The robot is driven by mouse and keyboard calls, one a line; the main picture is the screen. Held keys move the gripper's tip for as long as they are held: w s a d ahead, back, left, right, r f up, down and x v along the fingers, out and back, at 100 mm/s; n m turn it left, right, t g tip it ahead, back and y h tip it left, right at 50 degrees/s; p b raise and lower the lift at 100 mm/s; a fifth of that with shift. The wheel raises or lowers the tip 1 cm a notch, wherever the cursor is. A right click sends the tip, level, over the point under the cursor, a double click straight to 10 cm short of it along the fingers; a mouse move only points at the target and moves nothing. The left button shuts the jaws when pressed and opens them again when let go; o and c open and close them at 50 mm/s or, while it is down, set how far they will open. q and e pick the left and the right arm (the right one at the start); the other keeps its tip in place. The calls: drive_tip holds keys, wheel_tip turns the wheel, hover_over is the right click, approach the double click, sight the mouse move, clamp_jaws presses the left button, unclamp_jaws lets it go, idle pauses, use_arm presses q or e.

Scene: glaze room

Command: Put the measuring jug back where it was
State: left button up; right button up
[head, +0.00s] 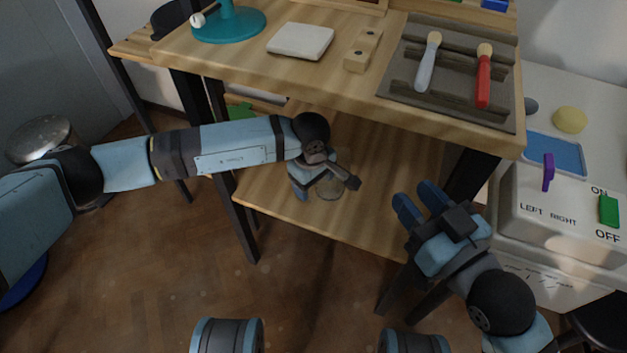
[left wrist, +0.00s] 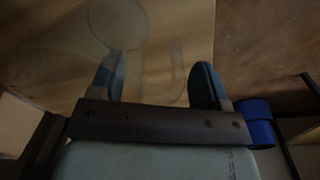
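The measuring jug (head: 330,188) is clear and hard to make out. It seems to stand on the wooden lower shelf (head: 375,215) under the table. My left gripper (head: 322,180) reaches in below the tabletop, right at the jug. In the left wrist view the jug (left wrist: 120,30) lies ahead, overlapping the left finger. A faint curved outline, perhaps its handle, shows between the fingers of my left gripper (left wrist: 157,85), which stand well apart. Contact cannot be made out. My right gripper (head: 418,200) is open and empty, in front of the shelf's right end.
The tabletop above holds a white slab (head: 301,40), a wooden block with holes (head: 363,48) and a grey tool tray (head: 400,88) with two brushes. A teal stand (head: 228,24) is at the back left. A white unit with switches (head: 560,205) stands at right.

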use_arm(q)
drive_tip(key=shift+r+p, duration=0.3)
drive_tip(key=shift+r, duration=0.25)
wheel_tip(320, 180, up, 6)
drive_tip(key=p, duration=0.2)
drive_tip(key=shift+s+a+r+p, duration=0.15)
drive_tip(key=shift+r+p, duration=0.05)
drive_tip(key=shift+p, duration=0.15)
drive_tip(key=shift+r, duration=0.2)
use_arm(e)
drive_tip(key=shift+s+a+f+m+g+h, duration=0.15)
drive_tip(key=shift+s+a+f+m+g, duration=0.15)
drive_tip(key=shift+s+m, duration=0.2)
drive_tip(key=shift+s+a+f+m+g+h, duration=0.2)
drive_tip(key=shift+s+a+m+g, duration=0.15)
drive_tip(key=shift+m, duration=0.25)
drive_tip(key=shift+d+r, duration=0.1)
